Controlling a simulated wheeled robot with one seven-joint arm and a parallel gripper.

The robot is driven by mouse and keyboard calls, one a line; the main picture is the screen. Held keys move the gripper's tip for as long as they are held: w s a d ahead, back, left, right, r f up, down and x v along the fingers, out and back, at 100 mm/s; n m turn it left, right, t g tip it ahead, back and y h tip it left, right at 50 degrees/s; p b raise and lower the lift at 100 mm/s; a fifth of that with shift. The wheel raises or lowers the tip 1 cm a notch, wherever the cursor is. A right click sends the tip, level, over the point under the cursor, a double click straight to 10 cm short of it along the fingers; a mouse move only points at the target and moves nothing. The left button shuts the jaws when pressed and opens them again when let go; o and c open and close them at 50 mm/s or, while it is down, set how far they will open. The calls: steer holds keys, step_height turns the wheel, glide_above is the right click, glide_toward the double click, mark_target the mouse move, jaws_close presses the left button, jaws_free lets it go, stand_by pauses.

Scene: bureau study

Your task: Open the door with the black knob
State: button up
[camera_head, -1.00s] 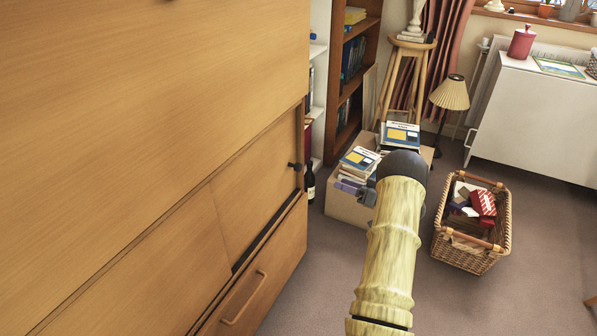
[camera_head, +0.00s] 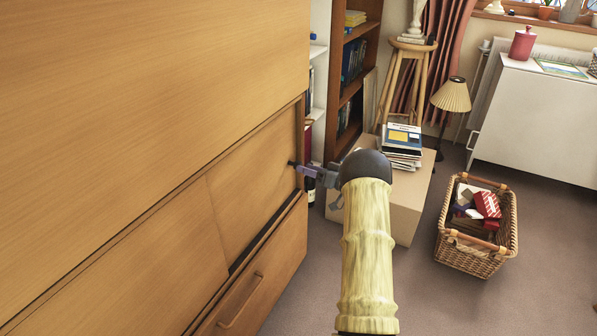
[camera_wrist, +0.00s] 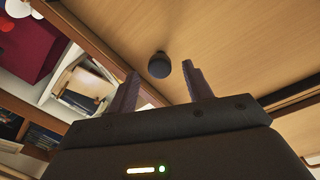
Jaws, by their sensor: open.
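The wooden door (camera_head: 245,180) is part of the large bureau at the left, and it sits flush in the front. Its small black knob (camera_head: 291,163) is near the door's right edge. In the wrist view the round black knob (camera_wrist: 159,66) stands out from the wood, beyond and roughly between my fingertips. My gripper (camera_head: 304,167) is at the knob from the right in the head view. In the wrist view my gripper (camera_wrist: 160,78) is open, with a dark finger on each side and nothing held. The head view does not show clearly whether the fingers touch the knob.
A drawer with a bar handle (camera_head: 240,300) lies below the door. A cardboard box (camera_head: 400,210) with books and a wicker basket (camera_head: 478,240) stand on the floor to the right. A bookcase (camera_head: 355,80) is behind. Carpet (camera_head: 420,290) is free in front.

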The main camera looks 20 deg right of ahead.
steer(key=b+x, duration=0.1)
steer(key=x, duration=0.3)
jaws_close()
